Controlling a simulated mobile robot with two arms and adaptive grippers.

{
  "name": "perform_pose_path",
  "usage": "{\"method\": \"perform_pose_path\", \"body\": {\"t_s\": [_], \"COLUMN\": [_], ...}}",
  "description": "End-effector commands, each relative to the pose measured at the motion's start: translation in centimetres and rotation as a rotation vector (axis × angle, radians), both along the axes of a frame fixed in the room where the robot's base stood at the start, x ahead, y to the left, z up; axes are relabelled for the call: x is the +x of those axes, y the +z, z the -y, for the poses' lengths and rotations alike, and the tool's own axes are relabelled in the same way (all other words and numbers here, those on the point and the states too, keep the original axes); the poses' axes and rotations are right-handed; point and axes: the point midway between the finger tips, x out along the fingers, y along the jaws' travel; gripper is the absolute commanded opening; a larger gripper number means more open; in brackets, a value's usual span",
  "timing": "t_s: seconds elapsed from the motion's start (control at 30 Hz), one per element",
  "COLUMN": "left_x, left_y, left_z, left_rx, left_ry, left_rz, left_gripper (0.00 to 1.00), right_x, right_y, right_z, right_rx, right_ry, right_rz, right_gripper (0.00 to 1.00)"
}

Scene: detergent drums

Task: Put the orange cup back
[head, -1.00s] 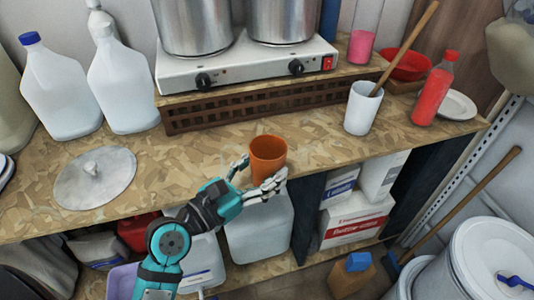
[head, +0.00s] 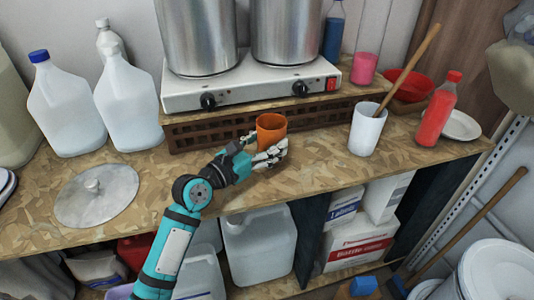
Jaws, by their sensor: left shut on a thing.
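The orange cup (head: 271,129) is upright over the chipboard bench, close in front of the dark slatted riser under the hot plate. My left gripper (head: 268,151) is shut on the cup, with its fingers around the lower part. I cannot tell whether the cup's base touches the bench, as the fingers hide it. My right gripper is not in view.
The hot plate (head: 250,90) bears two steel pots. A white cup with a wooden stick (head: 367,130) and a red bottle (head: 436,112) stand to the right. A metal lid (head: 97,196) and white jugs (head: 128,108) are left. Bare bench (head: 320,168) lies between.

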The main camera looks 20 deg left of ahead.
Motion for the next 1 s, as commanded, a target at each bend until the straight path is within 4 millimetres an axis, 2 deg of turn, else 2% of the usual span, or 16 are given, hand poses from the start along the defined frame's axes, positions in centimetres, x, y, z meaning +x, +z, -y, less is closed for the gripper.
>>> {"method": "perform_pose_path", "body": {"t_s": [0.27, 0.63, 0.67, 0.7, 0.83, 1.0], "left_x": [0.1, 0.1, 0.1, 0.1, 0.1, 0.1], "left_y": [-3.4, -3.7, -3.8, -3.7, -3.7, -3.7], "left_z": [-0.1, -0.1, -0.1, -0.1, -0.1, -0.1], "left_rx": [0.003, 0.000, 0.000, 0.000, 0.000, 0.001], "left_ry": [0.000, 0.000, 0.000, 0.000, 0.000, 0.000], "left_rz": [-0.003, -0.002, -0.001, -0.001, -0.001, -0.002], "left_gripper": [0.28, 0.28, 0.63, 0.68, 0.85, 0.85], "right_x": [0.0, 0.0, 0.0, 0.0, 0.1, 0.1], "right_y": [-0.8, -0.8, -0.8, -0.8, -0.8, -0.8], "right_z": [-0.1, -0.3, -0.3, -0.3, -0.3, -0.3], "right_rx": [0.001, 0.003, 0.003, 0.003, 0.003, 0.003], "right_ry": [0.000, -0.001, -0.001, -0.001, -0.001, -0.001], "right_rz": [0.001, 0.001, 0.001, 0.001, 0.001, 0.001], "right_gripper": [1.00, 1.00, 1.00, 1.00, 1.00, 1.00]}}
